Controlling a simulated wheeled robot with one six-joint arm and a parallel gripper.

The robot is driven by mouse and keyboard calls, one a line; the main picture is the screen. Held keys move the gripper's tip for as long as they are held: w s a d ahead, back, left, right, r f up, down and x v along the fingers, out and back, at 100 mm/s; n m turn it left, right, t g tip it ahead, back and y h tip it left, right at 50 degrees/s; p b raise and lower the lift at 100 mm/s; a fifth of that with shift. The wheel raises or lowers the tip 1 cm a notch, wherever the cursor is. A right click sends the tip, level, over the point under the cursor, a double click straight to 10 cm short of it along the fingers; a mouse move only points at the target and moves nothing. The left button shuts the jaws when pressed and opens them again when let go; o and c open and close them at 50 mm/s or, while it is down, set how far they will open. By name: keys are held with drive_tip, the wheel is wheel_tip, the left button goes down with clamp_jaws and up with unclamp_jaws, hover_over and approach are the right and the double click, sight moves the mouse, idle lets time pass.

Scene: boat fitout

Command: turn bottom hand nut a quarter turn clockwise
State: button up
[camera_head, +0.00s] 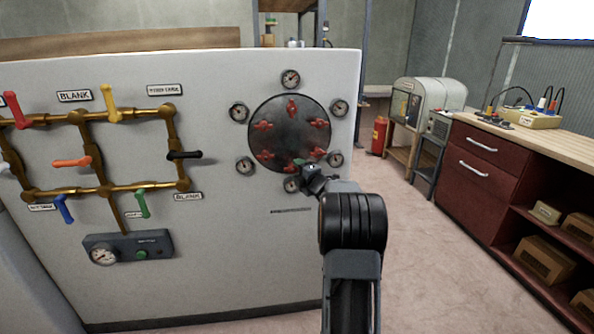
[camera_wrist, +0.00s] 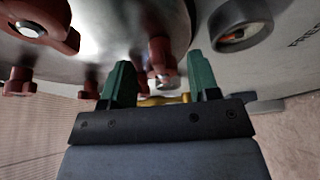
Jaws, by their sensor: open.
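The round dark metal cover (camera_head: 283,137) on the white panel carries several red hand nuts around its edge. The bottom hand nut (camera_head: 297,162) is partly hidden by my gripper (camera_head: 306,168) in the head view. In the wrist view, my gripper (camera_wrist: 162,80) is open, with its two green fingers apart. A red hand nut (camera_wrist: 158,52), apparently the bottom one, shows in the gap between the fingertips, with a finger on either side. I cannot tell whether either finger touches it.
Gauges ring the cover; the bottom gauge (camera_head: 291,185) is close to my gripper, and a gauge (camera_wrist: 240,24) shows right of the fingers. Another red nut (camera_wrist: 62,38) is at upper left. Pipes with coloured valve handles (camera_head: 80,155) are left on the panel.

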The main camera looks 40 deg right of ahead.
drive_tip(key=shift+w, duration=0.75)
drive_tip(key=shift+c, duration=0.4)
drive_tip(key=c, duration=0.7)
drive_tip(key=shift+c, duration=0.2)
drive_tip(key=shift+f, duration=0.15)
